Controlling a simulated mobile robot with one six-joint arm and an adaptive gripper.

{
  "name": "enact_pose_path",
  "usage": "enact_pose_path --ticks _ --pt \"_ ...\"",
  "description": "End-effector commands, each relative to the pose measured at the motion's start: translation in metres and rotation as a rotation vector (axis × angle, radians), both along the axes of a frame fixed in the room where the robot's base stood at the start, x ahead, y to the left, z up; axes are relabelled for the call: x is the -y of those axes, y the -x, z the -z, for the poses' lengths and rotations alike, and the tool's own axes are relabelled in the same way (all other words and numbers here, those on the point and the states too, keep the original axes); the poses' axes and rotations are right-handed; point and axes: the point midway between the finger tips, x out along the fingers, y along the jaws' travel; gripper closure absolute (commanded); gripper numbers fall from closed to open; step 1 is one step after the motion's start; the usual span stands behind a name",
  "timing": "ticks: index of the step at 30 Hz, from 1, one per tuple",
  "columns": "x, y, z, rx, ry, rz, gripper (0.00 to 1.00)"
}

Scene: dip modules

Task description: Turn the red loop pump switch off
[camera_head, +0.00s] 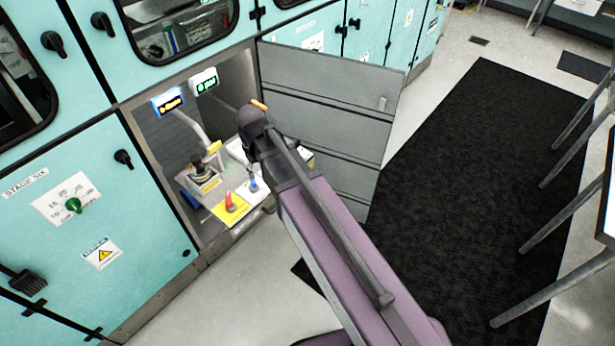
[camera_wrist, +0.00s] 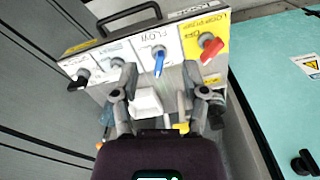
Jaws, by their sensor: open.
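The red loop pump switch (camera_wrist: 210,47) sits on a yellow label at the right end of a white panel in the wrist view. It is a tilted red handle, and it also shows on a yellow plate (camera_head: 232,202) in the head view. My gripper (camera_wrist: 158,82) is open and empty in front of the panel. Its fingers are apart, below the labels in the picture, with the right finger nearest the red switch and left of it. No contact with the switch shows. In the head view my arm reaches to the open cabinet, and the fingers are hard to make out.
A blue switch (camera_wrist: 159,64) stands left of the red one, with darker knobs (camera_wrist: 82,77) further left. A black handle (camera_wrist: 128,20) rises behind the panel. The grey open cabinet door (camera_head: 330,110) stands right of the opening. Small displays (camera_head: 168,102) hang inside.

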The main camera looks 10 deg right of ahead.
Motion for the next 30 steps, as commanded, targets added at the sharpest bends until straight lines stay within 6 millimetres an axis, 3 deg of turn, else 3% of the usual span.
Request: enact_pose_path --ticks 21,30 --pt "0.091 0.047 -0.006 0.000 0.000 0.221 0.43" --pt "0.118 0.065 -0.007 0.000 0.000 0.295 0.43"
